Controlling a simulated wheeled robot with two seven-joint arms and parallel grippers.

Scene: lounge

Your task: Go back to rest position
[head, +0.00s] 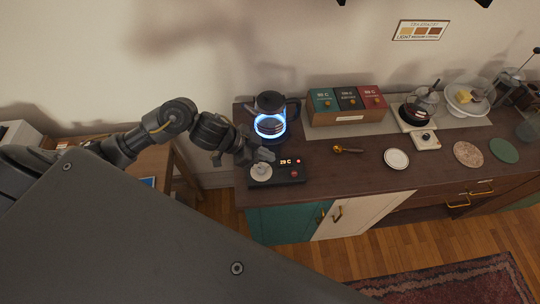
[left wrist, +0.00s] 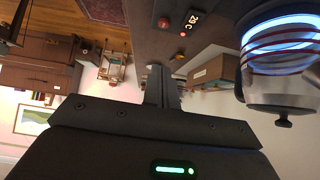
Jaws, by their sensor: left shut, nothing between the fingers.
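My left gripper (head: 262,155) is shut and empty. In the head view it is at the left end of the counter, just over the back edge of a black control box (head: 290,176) with a round dial, a lit display and a red button. I cannot tell whether it touches the box. A kettle (head: 270,106) with a glowing blue ring stands just behind the gripper. In the left wrist view, turned upside down, the shut fingers (left wrist: 158,88) show in the middle and the kettle (left wrist: 283,60) is at the right. My right gripper does not show clearly.
The dark wooden counter (head: 345,176) holds a box of three coloured canisters (head: 347,106), a gold scoop (head: 347,149), a white saucer (head: 396,159), a glass carafe on a scale (head: 421,111) and several other items to the right. A wooden table (head: 150,163) stands under my left arm.

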